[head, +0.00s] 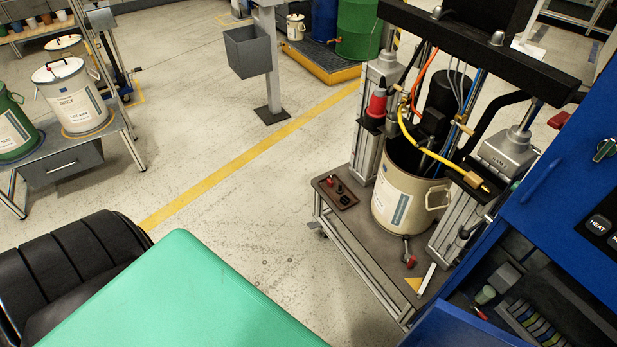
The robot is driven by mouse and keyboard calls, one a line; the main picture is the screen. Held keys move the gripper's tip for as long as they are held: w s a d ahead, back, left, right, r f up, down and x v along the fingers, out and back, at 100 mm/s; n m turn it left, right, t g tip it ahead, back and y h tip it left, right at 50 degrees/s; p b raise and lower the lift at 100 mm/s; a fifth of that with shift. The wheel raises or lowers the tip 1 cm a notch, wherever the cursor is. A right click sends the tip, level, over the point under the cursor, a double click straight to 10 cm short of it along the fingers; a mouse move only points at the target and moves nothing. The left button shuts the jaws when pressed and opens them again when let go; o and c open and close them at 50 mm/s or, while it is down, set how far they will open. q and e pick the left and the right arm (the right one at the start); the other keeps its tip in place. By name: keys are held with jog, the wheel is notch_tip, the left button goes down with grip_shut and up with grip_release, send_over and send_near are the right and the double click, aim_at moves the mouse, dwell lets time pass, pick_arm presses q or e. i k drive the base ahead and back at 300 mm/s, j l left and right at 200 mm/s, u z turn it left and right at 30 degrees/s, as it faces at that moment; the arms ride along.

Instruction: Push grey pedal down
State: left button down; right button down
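The drum pump (448,104) stands at the right on a wheeled cart (340,217). A beige drum (384,207) sits under its black crossbar, with hoses going into it. I cannot identify the grey pedal with certainty. A narrow light-grey bar (427,279) lies slanted at the cart's front right corner, next to a small yellow triangle (413,284). A short lever with a red tip (407,252) is at the foot of the drum. Neither of my grippers is in view.
A blue cabinet (560,200) with an open lower compartment closes off the right. A table with drums (75,150) stands at the left. A grey bin on a post (247,52) is at the back. The floor (235,225) left of the cart is free.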

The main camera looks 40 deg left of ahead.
aim_at(311, 225)
jog(key=i+j, duration=0.15)
jog(key=j, duration=0.2)
jog(key=i+j, duration=0.1)
jog(key=j, duration=0.25)
jog(key=i+j, duration=0.15)
jog(key=j, duration=0.2)
jog(key=i+j, duration=0.15)
jog(key=j, duration=0.2)
jog(key=i+j, duration=0.15)
jog(key=j, duration=0.2)
jog(key=i+j, duration=0.1)
jog(key=j, duration=0.25)
